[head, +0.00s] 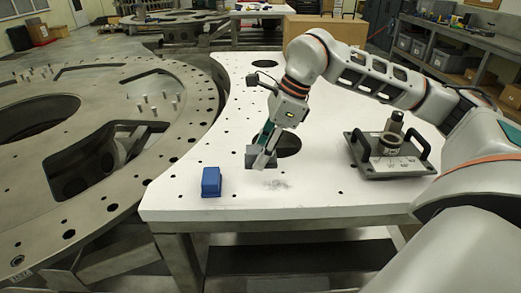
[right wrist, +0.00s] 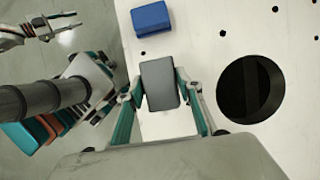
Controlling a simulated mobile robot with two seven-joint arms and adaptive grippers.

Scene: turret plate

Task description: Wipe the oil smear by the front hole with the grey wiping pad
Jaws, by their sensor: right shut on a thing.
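The grey wiping pad (head: 259,157) is in my right gripper (head: 265,147), whose fingers are shut on it. The right wrist view shows the pad (right wrist: 160,85) between the fingertips. The oil smear (head: 277,185) is a faint grey patch on the white plate, in front of the pad and slightly right. I cannot tell whether the pad touches the plate. The front hole (head: 288,146) lies just behind and right of the gripper, partly covered by it. The smear is not visible in the right wrist view. My left gripper (right wrist: 66,25) shows there, fingers apart, off the plate.
A blue block (head: 211,182) stands on the white plate (head: 320,195), left of the smear. A metal fixture with black handles (head: 390,160) sits at the right. A large round steel turret ring (head: 195,125) lies to the left. The front strip of plate is clear.

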